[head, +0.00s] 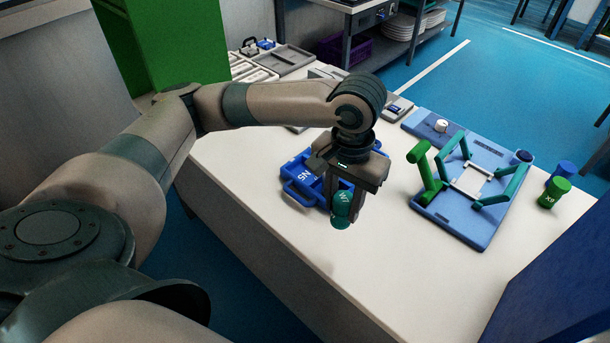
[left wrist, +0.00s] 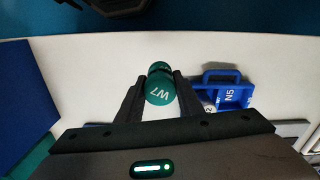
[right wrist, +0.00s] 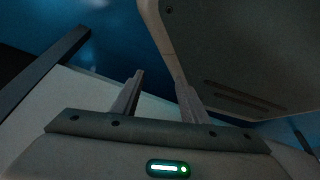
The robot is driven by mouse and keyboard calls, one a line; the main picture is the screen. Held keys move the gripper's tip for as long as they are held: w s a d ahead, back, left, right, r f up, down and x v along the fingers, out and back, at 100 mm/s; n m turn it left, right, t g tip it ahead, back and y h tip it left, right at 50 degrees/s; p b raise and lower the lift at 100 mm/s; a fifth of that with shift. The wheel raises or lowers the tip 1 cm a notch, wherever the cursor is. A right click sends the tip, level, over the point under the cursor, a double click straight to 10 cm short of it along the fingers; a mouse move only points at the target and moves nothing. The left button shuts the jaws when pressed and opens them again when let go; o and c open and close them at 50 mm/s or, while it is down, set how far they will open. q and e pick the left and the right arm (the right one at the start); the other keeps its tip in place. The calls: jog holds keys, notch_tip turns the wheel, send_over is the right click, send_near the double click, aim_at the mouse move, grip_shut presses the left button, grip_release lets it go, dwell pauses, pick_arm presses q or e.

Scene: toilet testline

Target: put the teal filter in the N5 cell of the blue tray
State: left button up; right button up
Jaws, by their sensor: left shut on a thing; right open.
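The teal filter (head: 343,206), marked W7 in the left wrist view (left wrist: 160,91), is held between the fingers of my left gripper (head: 340,193). It hangs over the white table, in front of the blue tray (head: 297,190). The left wrist view shows the tray's handle (left wrist: 222,74) and its N5 label (left wrist: 231,96), to the right of the filter. My left gripper and arm hide much of the tray in the head view. My right gripper (right wrist: 160,88) is open and empty, and shows only in the right wrist view.
A light-blue board (head: 465,230) with a green-legged fixture stands right of the tray. A green cylinder (head: 554,192) and a blue one (head: 562,171) stand near the right edge. Grey trays (head: 283,60) lie at the back. The table's front is clear.

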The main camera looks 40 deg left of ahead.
pick_arm(q)
jog(key=shift+w+r+p, duration=0.3)
jog(key=shift+w+p, duration=0.05)
jog(key=shift+p, duration=0.25)
jog(key=w+a+n+p, duration=0.5)
jog(key=w+a+p, duration=0.2)
jog(key=p, duration=1)
jog(key=shift+w+a+p, duration=0.25)
jog(key=shift+a+p, duration=0.1)
jog(key=shift+a, duration=0.85)
pick_arm(e)
jog(key=s+d+r+g+h, duration=0.1)
jog(key=s+d+r+g, duration=0.2)
jog(key=s+r, duration=0.8)
notch_tip(320, 180, up, 4)
jog(key=shift+s+d+r, duration=0.2)
jog(key=shift+s+d, duration=0.1)
jog(key=shift+d, duration=0.55)
jog(key=shift+f, duration=0.1)
